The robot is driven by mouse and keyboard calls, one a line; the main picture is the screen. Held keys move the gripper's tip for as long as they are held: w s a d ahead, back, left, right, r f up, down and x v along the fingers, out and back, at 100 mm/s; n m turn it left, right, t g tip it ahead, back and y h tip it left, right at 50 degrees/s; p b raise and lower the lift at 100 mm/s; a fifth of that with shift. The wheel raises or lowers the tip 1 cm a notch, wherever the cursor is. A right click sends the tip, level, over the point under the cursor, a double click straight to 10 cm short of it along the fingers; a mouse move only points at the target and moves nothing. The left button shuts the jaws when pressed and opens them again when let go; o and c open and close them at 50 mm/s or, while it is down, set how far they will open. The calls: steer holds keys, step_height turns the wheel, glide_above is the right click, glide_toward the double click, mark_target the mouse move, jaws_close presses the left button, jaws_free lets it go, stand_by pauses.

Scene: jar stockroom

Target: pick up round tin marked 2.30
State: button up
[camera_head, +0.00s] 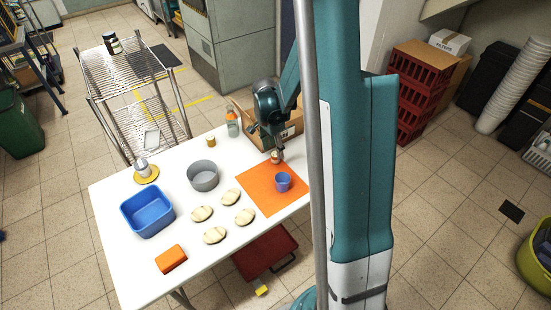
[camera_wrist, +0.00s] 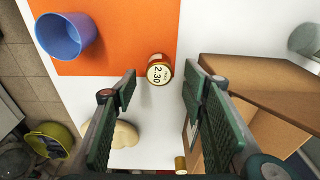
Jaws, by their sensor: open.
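The round tin marked 2.30 (camera_wrist: 160,70) shows in the wrist view with its cream lid and dark number facing me and an orange-brown side. It stands at the edge of the orange mat (camera_wrist: 120,25). In the head view the tin (camera_head: 276,157) is small, just below my gripper (camera_head: 273,148). In the wrist view my gripper (camera_wrist: 162,87) is open, its two green fingers left and right with a gap between them. The tin appears beyond the fingertips, lined up with the gap. Nothing is held.
A cardboard box (camera_wrist: 255,75) stands close to the right finger. A blue cup (camera_wrist: 65,36) stands on the mat. Several pale buns (camera_head: 231,197), a grey bowl (camera_head: 203,177), a blue bin (camera_head: 148,213) and another small tin (camera_head: 211,141) are on the white table.

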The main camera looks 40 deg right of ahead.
mark_target(275, 154)
steer(key=shift+s+d+f+b, duration=0.1)
steer(key=shift+f+b, duration=0.15)
steer(key=shift+f, duration=0.6)
steer(key=shift+w+d+f+b, duration=0.1)
steer(key=shift+f+b, duration=0.15)
steer(key=shift+f, duration=0.65)
steer(key=shift+s+d+f+b, duration=0.1)
steer(key=shift+f+b, duration=0.15)
steer(key=shift+f, duration=0.6)
steer(key=shift+c, duration=0.7)
steer(key=c, duration=0.9)
